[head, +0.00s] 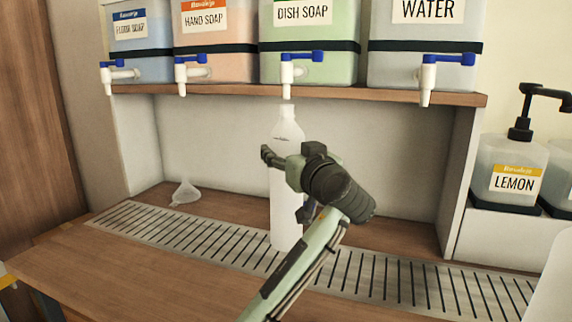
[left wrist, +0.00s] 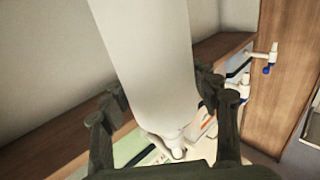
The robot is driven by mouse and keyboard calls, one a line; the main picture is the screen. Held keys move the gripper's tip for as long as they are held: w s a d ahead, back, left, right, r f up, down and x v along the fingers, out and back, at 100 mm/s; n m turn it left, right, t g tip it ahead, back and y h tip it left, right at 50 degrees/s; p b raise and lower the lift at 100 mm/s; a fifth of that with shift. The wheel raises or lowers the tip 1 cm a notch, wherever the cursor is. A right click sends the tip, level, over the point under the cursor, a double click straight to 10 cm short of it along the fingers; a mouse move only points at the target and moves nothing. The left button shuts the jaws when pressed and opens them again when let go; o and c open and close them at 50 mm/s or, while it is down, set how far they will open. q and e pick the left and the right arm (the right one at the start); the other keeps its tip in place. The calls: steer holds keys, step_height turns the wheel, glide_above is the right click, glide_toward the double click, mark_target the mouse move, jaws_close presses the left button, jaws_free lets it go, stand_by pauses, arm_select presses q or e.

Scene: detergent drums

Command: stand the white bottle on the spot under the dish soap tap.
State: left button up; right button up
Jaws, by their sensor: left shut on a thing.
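The white bottle (head: 286,205) stands upright under the dish soap tap (head: 287,76), its open neck just below the spout. Its base is at the metal drain grate (head: 190,234); I cannot tell whether it touches. My left gripper (head: 283,160) is shut on the bottle's upper body, coming from the front right. In the left wrist view the bottle (left wrist: 150,60) fills the space between the fingers (left wrist: 165,105). The green dish soap drum (head: 310,50) is on the shelf above. The spot under the tap is hidden by the bottle. My right gripper is not in view.
Floor soap (head: 140,40), hand soap (head: 215,40) and water (head: 425,45) drums stand on the shelf (head: 230,92) with taps overhanging. A clear funnel (head: 185,192) lies at the left. A lemon pump bottle (head: 512,170) stands at the right. The front counter (head: 110,275) is clear.

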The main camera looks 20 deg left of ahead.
arm_select(q)
steer(key=shift+w+a+f, duration=0.15)
steer(key=shift+f, duration=1.6)
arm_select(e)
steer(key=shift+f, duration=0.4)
arm_select(q)
steer(key=shift+f, duration=0.15)
steer(key=o, duration=1.3)
steer(key=shift+c, duration=0.2)
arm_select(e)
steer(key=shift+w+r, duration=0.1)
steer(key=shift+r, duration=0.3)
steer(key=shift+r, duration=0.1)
arm_select(q)
steer(key=b+v, duration=0.1)
steer(key=v, duration=1.1)
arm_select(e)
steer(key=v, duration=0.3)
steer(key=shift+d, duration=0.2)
